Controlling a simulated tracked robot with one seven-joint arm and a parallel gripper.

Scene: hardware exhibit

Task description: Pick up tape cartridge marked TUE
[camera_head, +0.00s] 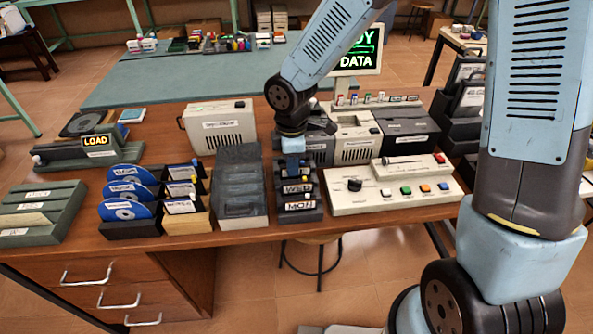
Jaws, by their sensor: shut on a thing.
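A dark narrow rack (312,217) of tape cartridges stands near the front edge of the wooden table. Its front cartridge reads MON (299,206), and the one behind it reads WED (297,188). I cannot make out a TUE label. My gripper (293,166) reaches straight down over the back part of the rack, behind WED. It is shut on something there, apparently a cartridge. My wrist and fingers hide most of that piece and any label on it.
A grey slotted box (240,200) stands close left of the rack. A cream console (390,190) with coloured buttons is close right. Beige and dark machines (355,145) stand behind. Blue discs in holders (130,210) and a LOAD unit (97,141) are farther left.

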